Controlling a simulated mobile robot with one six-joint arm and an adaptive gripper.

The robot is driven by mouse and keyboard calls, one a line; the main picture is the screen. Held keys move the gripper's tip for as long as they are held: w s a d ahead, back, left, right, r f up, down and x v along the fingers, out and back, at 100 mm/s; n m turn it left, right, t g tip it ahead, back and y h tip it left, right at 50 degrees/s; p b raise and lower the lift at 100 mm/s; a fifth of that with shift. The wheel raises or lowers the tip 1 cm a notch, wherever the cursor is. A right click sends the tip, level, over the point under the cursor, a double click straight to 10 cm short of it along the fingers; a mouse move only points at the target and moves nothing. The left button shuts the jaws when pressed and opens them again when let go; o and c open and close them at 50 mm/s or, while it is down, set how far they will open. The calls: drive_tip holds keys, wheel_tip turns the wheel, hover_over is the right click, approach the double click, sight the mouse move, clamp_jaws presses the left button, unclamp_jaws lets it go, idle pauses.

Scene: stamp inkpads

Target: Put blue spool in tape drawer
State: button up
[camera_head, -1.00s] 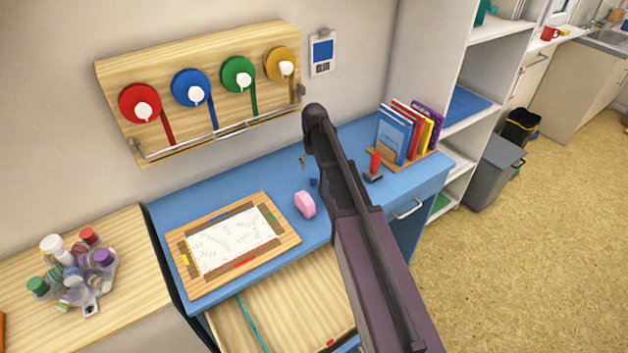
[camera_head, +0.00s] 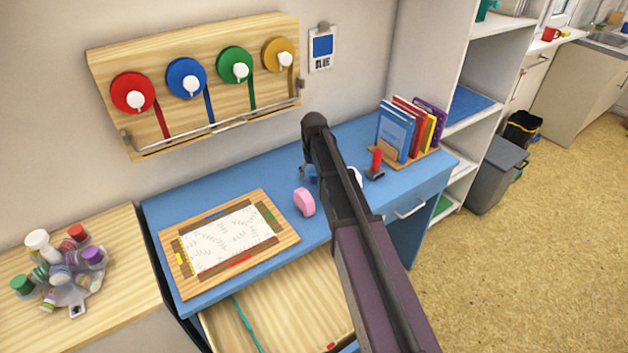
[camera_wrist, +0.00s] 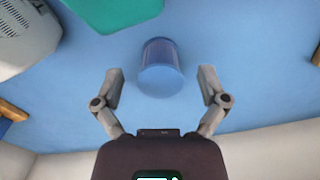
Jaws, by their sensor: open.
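The blue spool (camera_wrist: 160,66) stands on the blue desk top in the wrist view. It is between the open fingers of my gripper (camera_wrist: 161,80), with visible gaps on both sides. In the head view a bit of the spool (camera_head: 312,172) shows beside my arm, and a grey finger of my gripper (camera_head: 303,171) is next to it; my arm hides the rest. A wooden drawer (camera_head: 280,308) at the desk's front is pulled open. A teal strip and a small red piece lie in it. I cannot read any label on it.
A pink tape dispenser (camera_head: 304,201) and a framed wooden board (camera_head: 285,240) are on the desk (camera_head: 335,230). A red-handled stamp (camera_head: 376,162) and a book rack (camera_head: 408,160) stand right. A card reading BLUE (camera_head: 322,48) hangs on the wall. A spool stand (camera_head: 75,285) is left.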

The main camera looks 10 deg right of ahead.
sight(314, 172)
idle(0.5)
drive_tip(key=c, duration=1.1)
drive_tip(key=shift+r, duration=0.25)
wheel_tip(314, 172, up, 10)
drive_tip(key=p, duration=1)
drive_tip(key=shift+f, duration=0.2)
